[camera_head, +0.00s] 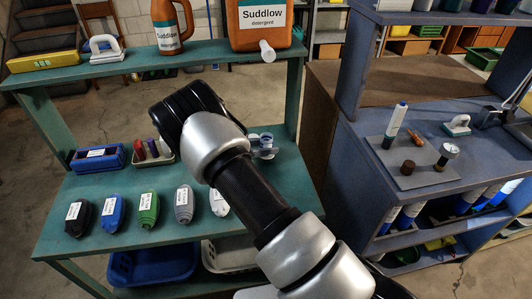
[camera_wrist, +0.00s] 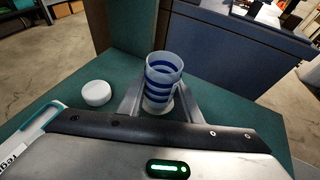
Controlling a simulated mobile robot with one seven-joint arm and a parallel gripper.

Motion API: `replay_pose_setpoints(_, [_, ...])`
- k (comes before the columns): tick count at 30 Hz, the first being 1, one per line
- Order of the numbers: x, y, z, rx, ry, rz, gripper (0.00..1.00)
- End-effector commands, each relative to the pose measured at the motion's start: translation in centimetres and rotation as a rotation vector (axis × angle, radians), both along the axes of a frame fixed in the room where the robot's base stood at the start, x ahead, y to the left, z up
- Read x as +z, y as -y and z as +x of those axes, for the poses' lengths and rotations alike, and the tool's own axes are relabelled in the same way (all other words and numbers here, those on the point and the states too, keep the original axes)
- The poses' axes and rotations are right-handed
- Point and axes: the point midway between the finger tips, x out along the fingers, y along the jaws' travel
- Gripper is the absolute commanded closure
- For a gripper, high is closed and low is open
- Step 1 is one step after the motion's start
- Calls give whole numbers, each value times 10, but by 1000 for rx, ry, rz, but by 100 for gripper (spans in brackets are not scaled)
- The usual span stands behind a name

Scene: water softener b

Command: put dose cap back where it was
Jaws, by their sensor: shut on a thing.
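The dose cap (camera_wrist: 163,72) appears to be the translucent cup with dark blue bands, upright between my fingers in the wrist view. My gripper (camera_wrist: 158,98) is shut on it, one finger on each side. A pale round disc shows under the cup; I cannot tell whether the cup touches it. In the head view the cup (camera_head: 267,139) shows small at the right end of the green bench's middle shelf (camera_head: 110,180), partly hidden by my arm. A white round cap (camera_wrist: 96,93) lies on the green surface left of my gripper in the wrist view.
A large orange detergent jug (camera_head: 262,20) with a white spout and an orange bottle (camera_head: 170,25) stand on the upper shelf. A blue-grey workbench (camera_head: 440,200) stands at right, beyond a gap.

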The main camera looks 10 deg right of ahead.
Motion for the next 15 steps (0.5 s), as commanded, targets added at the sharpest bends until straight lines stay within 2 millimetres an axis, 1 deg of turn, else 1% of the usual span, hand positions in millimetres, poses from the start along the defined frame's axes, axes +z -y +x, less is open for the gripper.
replay_pose_setpoints(1, [-10,0,-1,1,-4,-2,92])
replay_pose_setpoints(4, [-23,0,-1,0,-3,-2,92])
replay_pose_setpoints(12, [-25,0,0,0,0,0,92])
replay_pose_setpoints(15, [-29,0,0,0,-1,0,92])
